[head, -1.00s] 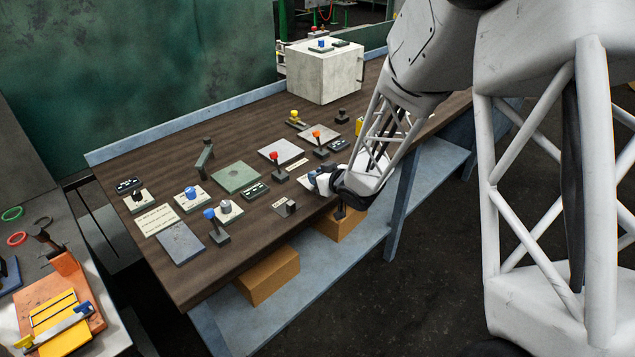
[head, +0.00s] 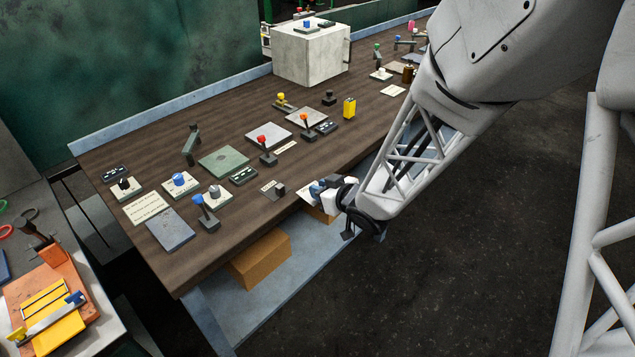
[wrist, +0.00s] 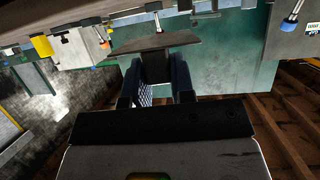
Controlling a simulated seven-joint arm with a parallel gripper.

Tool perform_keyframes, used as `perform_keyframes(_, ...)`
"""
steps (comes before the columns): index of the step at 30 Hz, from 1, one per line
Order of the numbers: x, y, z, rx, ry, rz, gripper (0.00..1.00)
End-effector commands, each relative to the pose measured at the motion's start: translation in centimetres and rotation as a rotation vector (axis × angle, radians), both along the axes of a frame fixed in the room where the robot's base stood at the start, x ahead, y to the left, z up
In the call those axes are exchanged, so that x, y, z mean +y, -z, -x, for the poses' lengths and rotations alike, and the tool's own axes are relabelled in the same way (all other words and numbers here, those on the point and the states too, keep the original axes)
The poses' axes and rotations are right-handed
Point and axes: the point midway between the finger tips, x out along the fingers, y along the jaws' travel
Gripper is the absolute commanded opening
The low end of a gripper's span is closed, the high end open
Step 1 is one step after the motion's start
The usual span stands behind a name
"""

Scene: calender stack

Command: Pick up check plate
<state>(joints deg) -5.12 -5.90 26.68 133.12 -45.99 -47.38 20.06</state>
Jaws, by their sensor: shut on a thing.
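My gripper (head: 320,187) is at the table's front edge in the head view, with its fingers towards the table. In the wrist view my gripper (wrist: 157,82) is shut on the dark block-like grip of a flat plate, which I take to be the check plate (wrist: 155,43). The plate lies across, just beyond the fingertips, and its underside is hidden.
Several knobs, levers and plates cover the wooden table (head: 225,235). A concrete cube (head: 310,55) stands at the back. A cardboard box (head: 260,260) sits on the shelf below. The front right floor is clear.

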Motion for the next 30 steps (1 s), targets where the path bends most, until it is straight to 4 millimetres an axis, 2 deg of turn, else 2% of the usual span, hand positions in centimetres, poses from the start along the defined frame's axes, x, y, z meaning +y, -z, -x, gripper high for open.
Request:
perform_keyframes(7, -0.19, -0.11, 0.81, -0.001, 0.0, 0.0, 0.0)
perform_keyframes(30, -0.19, -0.11, 0.84, -0.001, 0.0, 0.0, 0.0)
